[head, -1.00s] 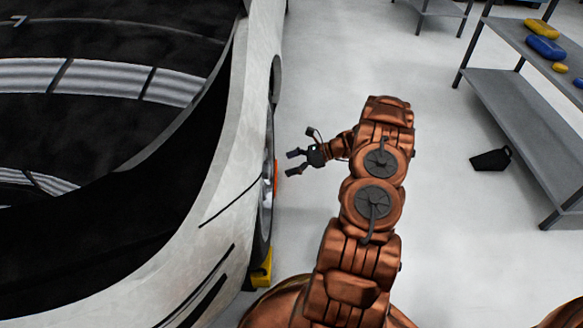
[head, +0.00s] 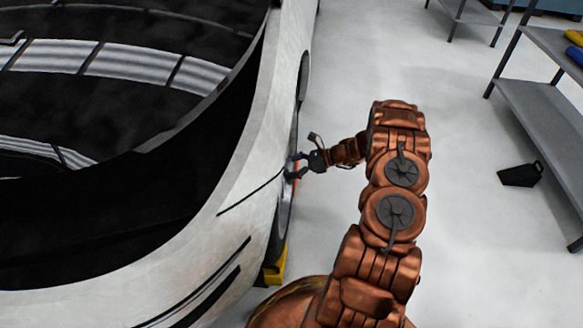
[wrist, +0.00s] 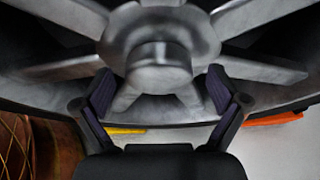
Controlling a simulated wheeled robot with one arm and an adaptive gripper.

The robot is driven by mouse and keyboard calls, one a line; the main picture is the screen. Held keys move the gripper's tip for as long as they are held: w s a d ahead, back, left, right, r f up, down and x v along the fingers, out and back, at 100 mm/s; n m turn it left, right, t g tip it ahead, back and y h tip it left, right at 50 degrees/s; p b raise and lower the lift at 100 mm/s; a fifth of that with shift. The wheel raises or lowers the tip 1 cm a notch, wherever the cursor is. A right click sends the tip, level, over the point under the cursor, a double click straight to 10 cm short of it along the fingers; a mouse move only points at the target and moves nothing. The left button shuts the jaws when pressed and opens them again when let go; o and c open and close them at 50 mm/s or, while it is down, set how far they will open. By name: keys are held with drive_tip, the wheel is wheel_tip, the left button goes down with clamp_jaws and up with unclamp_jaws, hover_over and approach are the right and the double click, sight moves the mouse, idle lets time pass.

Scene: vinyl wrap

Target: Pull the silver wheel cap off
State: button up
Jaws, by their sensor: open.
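The silver wheel cap (wrist: 158,65) is a round protruding hub at the middle of the spoked wheel (wrist: 258,66) in the wrist view. My gripper (wrist: 160,95) is open, with one dark finger pad on each side of the cap's lower part. Whether the pads touch the cap cannot be told. In the head view my gripper (head: 291,166) is at the side of the white car (head: 245,150), close against the wheel (head: 287,205). The cap is hidden in that view.
A yellow block (head: 276,268) sits by the bottom of the wheel. An orange piece (wrist: 272,119) shows below the wheel's right side. A grey shelf (head: 540,120) stands at the right, with a black object (head: 520,174) on the floor before it. The floor between is clear.

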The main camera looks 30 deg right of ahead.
drive_tip(key=c, duration=1.4)
drive_tip(key=shift+s+d+p, duration=0.45)
drive_tip(key=shift+s+d, duration=0.1)
idle(0.5)
drive_tip(key=shift+s+d+p, duration=0.95)
drive_tip(key=shift+s+d, duration=1.25)
drive_tip(key=shift+d, duration=0.3)
